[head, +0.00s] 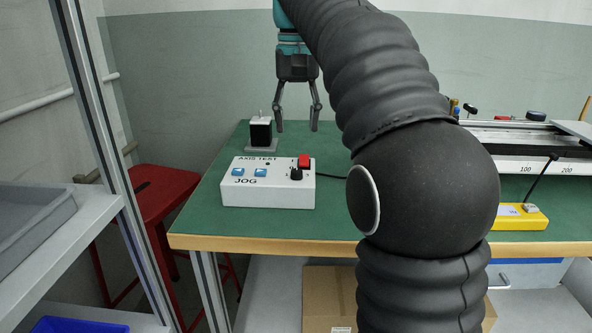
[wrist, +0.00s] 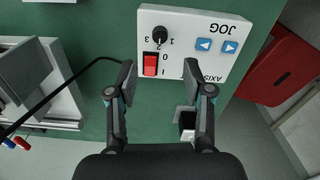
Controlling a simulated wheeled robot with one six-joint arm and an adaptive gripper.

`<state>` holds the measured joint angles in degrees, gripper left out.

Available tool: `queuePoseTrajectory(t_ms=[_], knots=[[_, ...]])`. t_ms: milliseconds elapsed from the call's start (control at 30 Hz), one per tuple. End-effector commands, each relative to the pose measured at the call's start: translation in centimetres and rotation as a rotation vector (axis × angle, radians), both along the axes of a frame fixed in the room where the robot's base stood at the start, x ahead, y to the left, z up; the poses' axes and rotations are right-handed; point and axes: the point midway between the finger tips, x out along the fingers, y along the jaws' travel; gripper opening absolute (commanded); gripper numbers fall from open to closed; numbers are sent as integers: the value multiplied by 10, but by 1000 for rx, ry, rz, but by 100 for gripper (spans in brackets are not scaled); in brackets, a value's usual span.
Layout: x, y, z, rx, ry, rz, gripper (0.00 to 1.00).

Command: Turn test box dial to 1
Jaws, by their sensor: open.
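The white test box (head: 255,193) lies on the green table top, with AXIS TEST and JOG lettering. Its black dial (head: 296,174) is at the right of the box's top face, near a red switch (head: 304,161). The wrist view also shows the dial (wrist: 162,36), with the numbers 1, 2 and 3 around it; its pointer is too small to read surely. My gripper (head: 297,126) is open and empty, pointing down, above and behind the box. In the wrist view its spread fingers (wrist: 158,70) straddle the red switch in the picture, with the dial beyond. No contact shows.
A small black motor (head: 260,131) on a grey plate stands behind the box. A black cable runs from the box to the right. A rail (head: 520,165) and a yellow box (head: 512,217) are at right. A red stool (head: 160,190) is at left.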

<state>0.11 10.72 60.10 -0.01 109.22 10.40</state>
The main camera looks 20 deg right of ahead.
Motion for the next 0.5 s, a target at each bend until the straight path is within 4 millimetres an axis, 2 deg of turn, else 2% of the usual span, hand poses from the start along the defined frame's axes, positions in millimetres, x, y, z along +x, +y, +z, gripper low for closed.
queuePoseTrajectory(t_ms=[33,200,500], knots=[[-1,0,-14,0,3,0,51],[-1,0,-46,1,3,0,51],[-1,0,-87,0,1,0,51]])
